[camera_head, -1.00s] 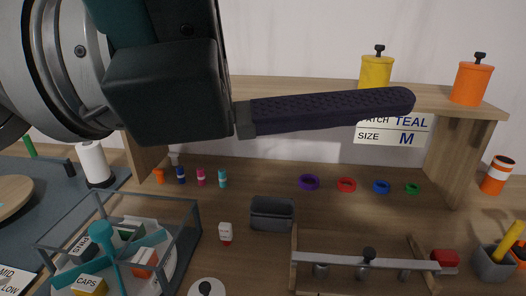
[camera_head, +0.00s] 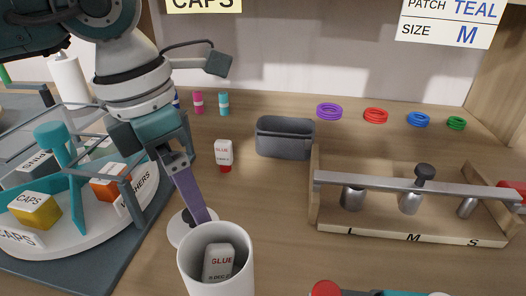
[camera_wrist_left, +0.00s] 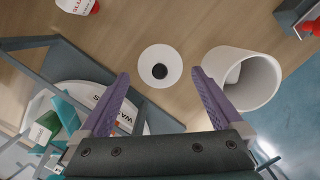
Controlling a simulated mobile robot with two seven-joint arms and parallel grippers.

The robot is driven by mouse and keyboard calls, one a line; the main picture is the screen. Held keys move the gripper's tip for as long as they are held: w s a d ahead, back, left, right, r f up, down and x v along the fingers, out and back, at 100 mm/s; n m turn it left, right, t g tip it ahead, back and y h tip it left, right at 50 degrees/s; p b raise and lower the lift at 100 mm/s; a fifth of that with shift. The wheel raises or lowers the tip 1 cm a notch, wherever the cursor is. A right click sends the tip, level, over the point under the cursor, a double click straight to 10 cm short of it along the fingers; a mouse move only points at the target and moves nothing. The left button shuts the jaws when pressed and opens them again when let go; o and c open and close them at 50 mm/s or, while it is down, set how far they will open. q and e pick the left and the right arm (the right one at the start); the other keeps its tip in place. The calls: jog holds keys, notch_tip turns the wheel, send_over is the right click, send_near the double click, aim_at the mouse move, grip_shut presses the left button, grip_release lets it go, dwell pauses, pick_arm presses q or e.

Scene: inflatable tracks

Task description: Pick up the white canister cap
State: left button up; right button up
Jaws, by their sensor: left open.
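The white canister cap (camera_head: 181,231) is a round white disc with a dark knob. It lies on the wooden table left of an open white canister (camera_head: 240,275). In the left wrist view the cap (camera_wrist_left: 148,64) shows whole, ahead of and between the fingertips. My left gripper (camera_head: 206,218) is open and empty, with its purple fingers pointing down over the cap, partly hiding it in the head view. The left wrist view shows its two fingers (camera_wrist_left: 160,80) apart. I cannot tell the exact height above the cap. My right gripper is not in view.
A glue bottle (camera_head: 220,262) stands inside the canister. A carousel (camera_head: 150,200) with labelled boxes is close on the left. Another glue bottle (camera_head: 223,153), a grey bin (camera_head: 285,140) and a wooden rack (camera_head: 415,235) stand behind and right.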

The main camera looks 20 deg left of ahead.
aim_at(192, 220)
pick_arm(q)
notch_tip(192, 220, down, 5)
dwell(0.3)
jog(key=c, duration=1)
jog(key=shift+r, duration=0.15)
